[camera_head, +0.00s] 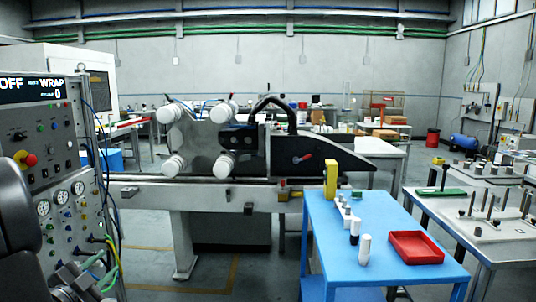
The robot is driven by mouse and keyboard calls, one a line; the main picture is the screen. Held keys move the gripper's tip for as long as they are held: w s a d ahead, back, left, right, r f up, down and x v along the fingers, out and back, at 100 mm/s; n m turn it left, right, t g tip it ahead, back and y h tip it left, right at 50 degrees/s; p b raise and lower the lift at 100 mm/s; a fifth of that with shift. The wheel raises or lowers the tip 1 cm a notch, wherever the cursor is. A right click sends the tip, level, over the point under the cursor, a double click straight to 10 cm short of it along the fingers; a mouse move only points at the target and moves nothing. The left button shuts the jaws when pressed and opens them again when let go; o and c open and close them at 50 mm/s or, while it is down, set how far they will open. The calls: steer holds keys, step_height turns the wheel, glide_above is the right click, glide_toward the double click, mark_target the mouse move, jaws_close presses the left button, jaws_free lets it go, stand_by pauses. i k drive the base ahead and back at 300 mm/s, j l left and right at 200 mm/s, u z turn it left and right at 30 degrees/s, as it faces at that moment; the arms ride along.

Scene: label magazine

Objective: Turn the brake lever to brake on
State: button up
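A small lever with a red handle (304,157) sits on the black side plate (285,168) of the label machine, right of its white rollers (222,111). It appears tilted, with the red end up and to the right. I take it for the brake lever; any marks beside it are too small to read. My dark arm is at the left edge. What looks like my gripper (75,284) is at the bottom left, in front of the control cabinet and far from the lever. Its fingers are not clear, and I see nothing held.
A control cabinet (50,165) with gauges and cables stands close on the left. A blue table (400,281) with a red tray (415,248), a yellow block (330,180) and white bottles stands right of centre. Grey benches are at the right. Floor shows between cabinet and blue table.

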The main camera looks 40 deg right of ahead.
mark_target(304, 158)
steer(key=i+z, duration=0.25)
steer(key=i, duration=0.2)
steer(key=i+z, duration=0.2)
steer(key=i, duration=0.25)
steer(key=i+j+z, duration=0.25)
steer(key=i, duration=0.2)
steer(key=i+j+z, duration=0.25)
steer(key=i, duration=0.2)
steer(key=i+l+z, duration=0.2)
steer(key=i+l, duration=0.2)
steer(key=i+l+z, duration=0.45)
steer(key=i, duration=0.4)
steer(key=i+l, duration=0.15)
steer(key=l, duration=0.2)
steer(key=i+l, duration=0.15)
steer(key=l, duration=0.2)
